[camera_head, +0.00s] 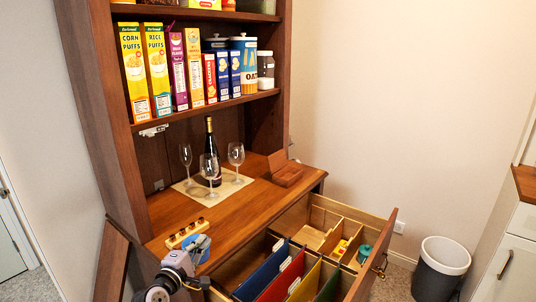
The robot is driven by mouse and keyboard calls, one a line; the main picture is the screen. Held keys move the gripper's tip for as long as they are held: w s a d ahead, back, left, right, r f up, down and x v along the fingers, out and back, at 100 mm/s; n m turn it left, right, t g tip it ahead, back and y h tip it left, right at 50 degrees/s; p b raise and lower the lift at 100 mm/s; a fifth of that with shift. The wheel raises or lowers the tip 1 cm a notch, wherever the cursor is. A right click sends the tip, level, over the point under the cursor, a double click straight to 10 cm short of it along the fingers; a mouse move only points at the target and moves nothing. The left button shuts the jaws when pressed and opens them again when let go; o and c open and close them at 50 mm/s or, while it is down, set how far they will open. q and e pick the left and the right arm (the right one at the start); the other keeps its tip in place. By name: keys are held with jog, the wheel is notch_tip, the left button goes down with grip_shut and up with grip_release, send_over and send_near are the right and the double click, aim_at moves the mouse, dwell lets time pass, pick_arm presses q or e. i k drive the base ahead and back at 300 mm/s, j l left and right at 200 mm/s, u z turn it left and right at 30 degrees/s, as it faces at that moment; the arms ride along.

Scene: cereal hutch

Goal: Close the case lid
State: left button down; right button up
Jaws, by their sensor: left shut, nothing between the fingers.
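The case is a small brown wooden box (288,175) on the right end of the hutch counter. Its lid (278,159) stands raised at the left rear side, so the case is open. My left gripper (190,283) is at the bottom of the head view, in front of the counter's left part, well left of and nearer than the case. It is shut and empty, and partly hidden by my own arm. It does not touch the case. My right gripper is not in view.
A wine bottle (209,140) and several glasses (236,154) stand on a mat left of the case. A wooden block with knobs (187,232) lies at the front left. An open drawer (384,255) with colored dividers juts out below the counter. Cereal boxes (158,70) fill the shelf above.

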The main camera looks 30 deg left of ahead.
aim_at(276, 161)
jog(key=i+j, duration=0.2)
jog(key=i, duration=0.2)
jog(key=i+j, duration=0.2)
jog(key=i, duration=0.25)
jog(key=i+j, duration=0.2)
jog(key=i, duration=0.2)
jog(key=i+j, duration=0.2)
jog(key=i, duration=0.2)
